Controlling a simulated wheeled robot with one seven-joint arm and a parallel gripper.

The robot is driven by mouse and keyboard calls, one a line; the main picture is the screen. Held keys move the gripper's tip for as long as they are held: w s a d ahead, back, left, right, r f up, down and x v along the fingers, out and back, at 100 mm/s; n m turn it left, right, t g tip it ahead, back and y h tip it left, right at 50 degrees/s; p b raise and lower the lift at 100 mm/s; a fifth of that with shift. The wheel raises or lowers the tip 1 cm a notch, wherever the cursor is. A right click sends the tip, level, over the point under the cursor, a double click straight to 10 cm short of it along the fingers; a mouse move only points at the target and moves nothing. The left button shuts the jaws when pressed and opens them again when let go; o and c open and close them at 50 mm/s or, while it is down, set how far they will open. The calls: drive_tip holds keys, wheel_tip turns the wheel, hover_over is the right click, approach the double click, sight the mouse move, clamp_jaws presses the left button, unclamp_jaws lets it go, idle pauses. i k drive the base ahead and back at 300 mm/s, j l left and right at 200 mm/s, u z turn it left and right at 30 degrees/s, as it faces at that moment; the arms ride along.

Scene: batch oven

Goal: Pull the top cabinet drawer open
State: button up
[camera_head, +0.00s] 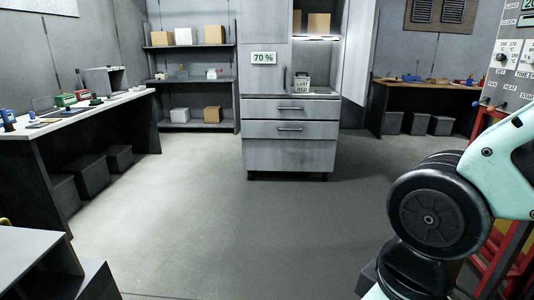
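The grey cabinet (291,157) stands ahead at the back of the room, a little right of the middle. Its top drawer (265,108) is shut, with a dark horizontal bar handle (290,108) across its front. Below it is a second drawer (262,130) with a similar handle, also shut, and a plain panel under that. My arm shows at the right edge, far from the cabinet in the foreground. My gripper is outside the frame.
The floor (222,215) before the cabinet is clear. A white-topped bench (100,106) stands left, with a low grey unit (30,255) at the near left. A cabinet door (358,50) hangs open above right. A red frame (490,255) is at the right behind my arm.

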sight(250, 108)
drive_tip(key=i, duration=2)
drive_tip(key=i+j, duration=0.1)
drive_tip(key=i, duration=1.85)
drive_tip(key=i+z, duration=0.35)
drive_tip(key=i, duration=0.2)
drive_tip(key=i+j+z, duration=0.3)
drive_tip(key=i, duration=0.3)
